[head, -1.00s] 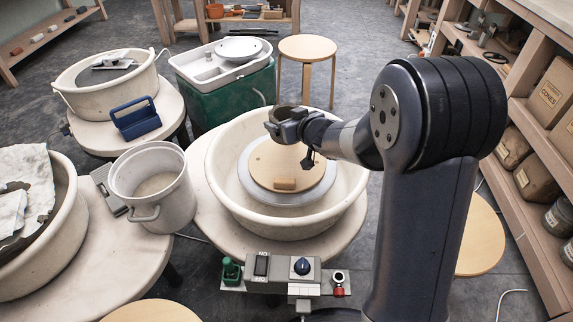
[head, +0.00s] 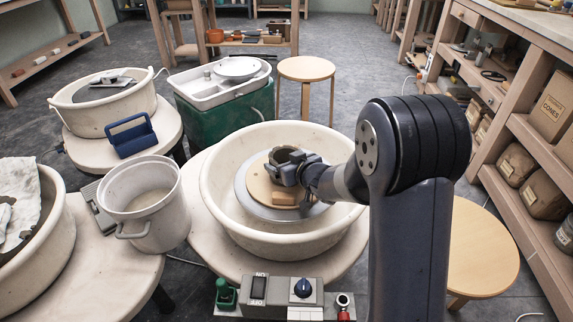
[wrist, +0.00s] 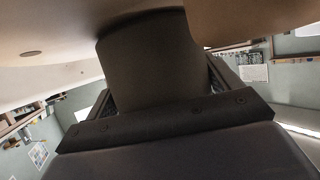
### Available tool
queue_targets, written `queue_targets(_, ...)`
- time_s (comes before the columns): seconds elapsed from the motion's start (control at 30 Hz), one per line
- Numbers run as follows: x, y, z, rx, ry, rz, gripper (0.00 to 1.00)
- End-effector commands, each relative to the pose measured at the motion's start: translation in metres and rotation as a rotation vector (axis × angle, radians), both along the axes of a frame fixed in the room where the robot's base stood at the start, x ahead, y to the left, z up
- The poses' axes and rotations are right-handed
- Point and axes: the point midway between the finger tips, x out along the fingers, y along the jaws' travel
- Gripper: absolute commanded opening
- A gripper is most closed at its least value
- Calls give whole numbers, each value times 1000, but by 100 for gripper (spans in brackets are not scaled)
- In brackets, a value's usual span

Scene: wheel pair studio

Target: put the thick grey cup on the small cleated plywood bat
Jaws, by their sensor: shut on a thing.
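The thick grey cup (head: 285,155) is in my gripper (head: 289,170), over the small cleated plywood bat (head: 258,188). The bat is a round tan board with a wooden block on its near side, lying on the grey wheel head in the white basin. In the wrist view the cup (wrist: 150,62) fills the middle between the jaws, its end against the tan surface at the top. The cup is on the bat or very slightly above it; I cannot tell which. My gripper hides part of the cup and of the bat.
The white splash basin (head: 215,205) rings the wheel, with its rim close under my arm. A white bucket (head: 150,215) stands at its left, and a control box (head: 285,292) in front. A stool (head: 305,70) stands behind.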

Motion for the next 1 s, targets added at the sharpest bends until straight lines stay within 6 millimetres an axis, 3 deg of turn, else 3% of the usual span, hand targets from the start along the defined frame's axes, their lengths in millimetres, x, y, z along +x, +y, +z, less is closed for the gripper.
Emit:
queue_targets(0.2,0,0,-3,1,-2,0,51)
queue_targets(0.23,0,0,-3,0,0,0,88)
queue_targets(0.37,0,0,-3,0,0,0,99)
queue_targets(0.7,0,0,3,0,0,0,100)
queue_targets(1.0,-43,-28,26,0,0,-2,100)
